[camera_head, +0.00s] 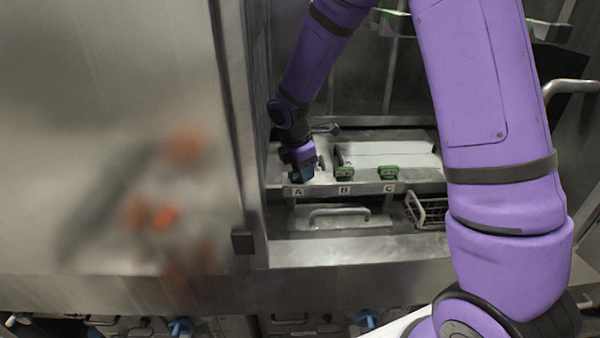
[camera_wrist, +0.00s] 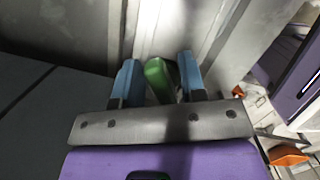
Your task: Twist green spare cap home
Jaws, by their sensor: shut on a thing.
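My gripper (camera_head: 302,174) points down at the position labelled A on the steel ledge. In the wrist view, its two blue fingers (camera_wrist: 158,66) are on either side of a green cap (camera_wrist: 159,78), and the gripper is shut on it. The cap's lower part and whatever is under it are hidden, so I cannot tell how it is seated. In the head view the cap is hidden by my gripper. Two other green pieces, one at B (camera_head: 344,172) and one at C (camera_head: 388,173), sit on the ledge to the right.
A blurred steel panel (camera_head: 120,120) with orange smears fills the left. A bar handle (camera_head: 340,212) is below the ledge, and a wire basket (camera_head: 427,210) is at its right. Orange pieces (camera_wrist: 287,156) show at the right of the wrist view.

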